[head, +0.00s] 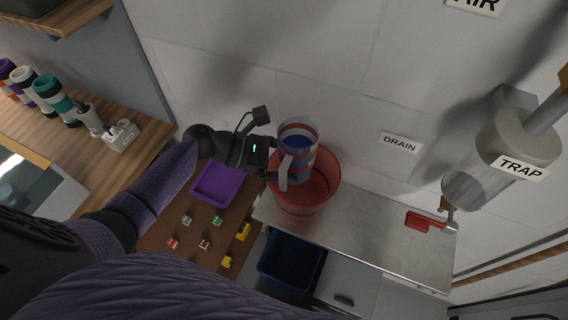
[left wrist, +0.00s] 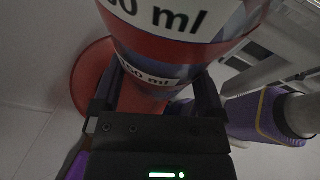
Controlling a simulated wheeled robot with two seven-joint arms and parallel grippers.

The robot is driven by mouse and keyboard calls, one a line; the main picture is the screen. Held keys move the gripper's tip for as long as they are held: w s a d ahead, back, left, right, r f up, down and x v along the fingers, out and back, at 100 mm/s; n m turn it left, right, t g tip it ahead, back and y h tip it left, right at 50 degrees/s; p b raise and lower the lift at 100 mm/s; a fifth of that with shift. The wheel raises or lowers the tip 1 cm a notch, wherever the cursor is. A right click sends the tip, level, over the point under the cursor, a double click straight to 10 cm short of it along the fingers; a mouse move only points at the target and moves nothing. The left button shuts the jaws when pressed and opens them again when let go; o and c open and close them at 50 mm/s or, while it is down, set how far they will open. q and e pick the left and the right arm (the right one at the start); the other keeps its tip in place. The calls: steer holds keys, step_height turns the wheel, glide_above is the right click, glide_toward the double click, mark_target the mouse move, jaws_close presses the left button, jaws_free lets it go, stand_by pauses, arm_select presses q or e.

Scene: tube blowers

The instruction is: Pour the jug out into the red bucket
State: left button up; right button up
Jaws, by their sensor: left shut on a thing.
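The jug (head: 298,136), with red and white bands, a handle and blue showing inside, is held over the red bucket (head: 318,190). My left gripper (head: 272,161) comes in from the left and is shut on the jug. The jug looks tilted, with its open top facing the head camera. In the left wrist view, the jug (left wrist: 172,50) with its "ml" markings fills the top between the fingers, and the red bucket (left wrist: 92,72) shows behind. Whether liquid is leaving the jug cannot be seen. My right gripper is not in the head view.
The bucket stands on a metal counter (head: 380,232) by the wall. A purple tray (head: 219,186) and small coloured blocks lie on a brown surface; a blue bin (head: 290,262) is below.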

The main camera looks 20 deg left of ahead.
arm_select(q)
steer(key=shift+w+f+b, duration=0.35)
steer(key=shift+f+b, duration=0.25)
steer(key=shift+b, duration=0.15)
steer(key=shift+w+f+b, duration=0.3)
steer(key=shift+f+b, duration=0.3)
steer(key=shift+b, duration=0.1)
steer(key=shift+s+r+n+g+p, duration=0.3)
steer(key=shift+r+p, duration=0.2)
steer(key=shift+p, duration=0.3)
steer(key=shift+s+r+n+g+p, duration=0.3)
steer(key=shift+s+n+g+p, duration=0.15)
steer(key=shift+p, duration=0.3)
steer(key=shift+s+r+n+g+y+p, duration=0.2)
steer(key=shift+s+n+g+y+p, duration=0.2)
steer(key=shift+s+n+g, duration=0.25)
steer(key=n+g+b, duration=0.1)
steer(key=n+g, duration=0.2)
steer(key=n+g+b, duration=0.2)
steer(key=n+g, duration=0.1)
steer(key=r+n+g+h+b, duration=0.1)
steer(key=n+g+b, duration=0.1)
steer(key=n+g, duration=0.1)
steer(key=shift+r, duration=0.1)
steer(key=shift+w+r+n+g+b, duration=0.25)
steer(key=shift+r+n+g+b, duration=0.15)
steer(key=shift+b, duration=0.05)
